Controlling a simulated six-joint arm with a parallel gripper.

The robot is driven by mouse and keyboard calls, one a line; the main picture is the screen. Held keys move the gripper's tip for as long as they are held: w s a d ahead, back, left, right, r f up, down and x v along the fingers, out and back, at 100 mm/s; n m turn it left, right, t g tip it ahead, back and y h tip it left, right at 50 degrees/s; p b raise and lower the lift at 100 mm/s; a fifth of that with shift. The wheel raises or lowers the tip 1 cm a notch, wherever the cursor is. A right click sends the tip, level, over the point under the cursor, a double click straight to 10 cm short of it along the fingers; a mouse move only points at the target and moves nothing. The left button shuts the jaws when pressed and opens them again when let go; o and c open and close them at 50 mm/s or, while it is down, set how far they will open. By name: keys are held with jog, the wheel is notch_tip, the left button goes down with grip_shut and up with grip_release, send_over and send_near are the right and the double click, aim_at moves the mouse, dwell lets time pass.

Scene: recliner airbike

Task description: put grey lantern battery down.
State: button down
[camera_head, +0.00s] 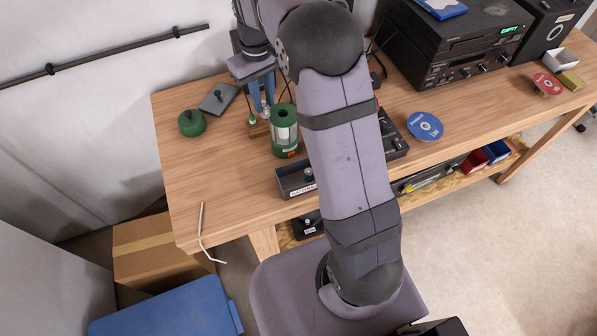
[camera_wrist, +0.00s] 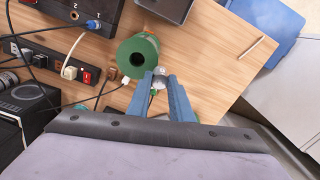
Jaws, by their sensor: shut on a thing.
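My gripper (camera_head: 262,104) is above the left part of the workbench, behind the green lantern body. Its blue fingers also show in the wrist view (camera_wrist: 162,84), closed on a small grey piece, which I take to be the grey lantern battery (camera_wrist: 159,79). The head view shows little of this piece. The green lantern body (camera_head: 285,133) stands upright on the bench with an open round top. It appears just beside the fingertips in the wrist view (camera_wrist: 138,57). Whether the battery touches anything below is unclear.
A green round cap (camera_head: 192,123) and a dark grey plate (camera_head: 218,98) lie to the left. A labelled dark tray (camera_head: 290,181) is at the front edge. A blue disc (camera_head: 425,126) lies right of my arm. Bare wood is free at front left.

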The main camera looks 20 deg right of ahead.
jog(key=a+f+b, duration=0.1)
jog(key=a+f, duration=0.1)
jog(key=m+b, duration=0.1)
jog(key=b, duration=1)
send_near(291, 185)
jog(key=shift+f+p, duration=1.3)
jog(key=shift+f, duration=0.4)
jog(key=shift+f, duration=0.2)
jog(key=c, duration=1.9)
grip_release()
jog(key=shift+o, duration=0.2)
jog(key=shift+r, duration=0.1)
